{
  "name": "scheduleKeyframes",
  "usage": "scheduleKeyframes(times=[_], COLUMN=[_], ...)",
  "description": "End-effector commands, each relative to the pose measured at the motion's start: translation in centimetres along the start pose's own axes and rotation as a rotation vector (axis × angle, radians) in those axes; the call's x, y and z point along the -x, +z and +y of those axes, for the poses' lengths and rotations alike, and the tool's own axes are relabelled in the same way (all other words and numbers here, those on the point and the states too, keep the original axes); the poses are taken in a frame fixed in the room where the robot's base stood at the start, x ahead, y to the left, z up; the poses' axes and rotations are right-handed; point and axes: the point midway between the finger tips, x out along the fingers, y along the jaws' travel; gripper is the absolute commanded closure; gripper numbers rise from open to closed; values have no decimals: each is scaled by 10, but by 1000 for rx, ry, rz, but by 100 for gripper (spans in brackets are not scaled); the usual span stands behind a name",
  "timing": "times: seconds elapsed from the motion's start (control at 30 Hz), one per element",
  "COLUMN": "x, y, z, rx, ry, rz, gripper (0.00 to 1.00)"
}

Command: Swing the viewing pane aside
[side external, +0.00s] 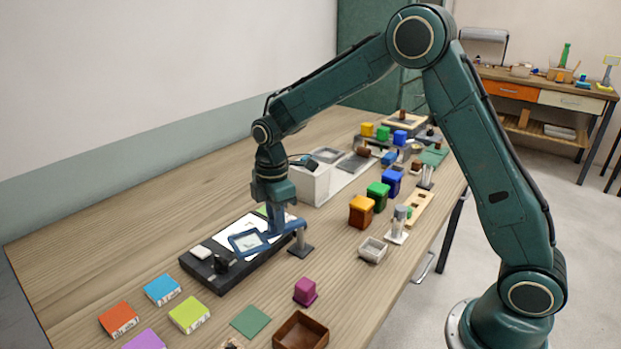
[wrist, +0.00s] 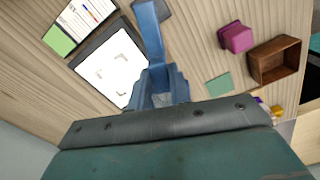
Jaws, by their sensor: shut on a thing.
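The viewing pane (side external: 247,243) is a blue square frame. In the side view it stands over the black-based board with a white face (side external: 222,254), its arm (side external: 288,229) reaching to a post on a dark foot (side external: 301,249). My gripper (side external: 272,232) points down and is shut on the blue pane's arm side. In the wrist view the gripper (wrist: 162,97) is at the end of the blue arm (wrist: 151,35). The white face with corner marks (wrist: 108,68) shows to its left. The pane's frame is hidden there, and the exact grip contact is unclear.
A magenta block (side external: 305,291), a green square (side external: 250,321) and a brown open box (side external: 300,332) lie in front. Coloured boxes (side external: 189,314) lie at the front left. A white box (side external: 310,182) and several coloured jars (side external: 361,211) stand behind. Bare wood lies left of the board.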

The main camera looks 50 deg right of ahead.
Motion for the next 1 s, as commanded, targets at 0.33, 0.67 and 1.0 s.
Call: scheduleKeyframes(times=[0.33,0.67,1.0], x=[2,1,2], y=[1,3,3], z=[-15,-20,-20], rx=[249,329,331], ry=[3,2,3], rz=[2,1,1], gripper=[100,100,100])
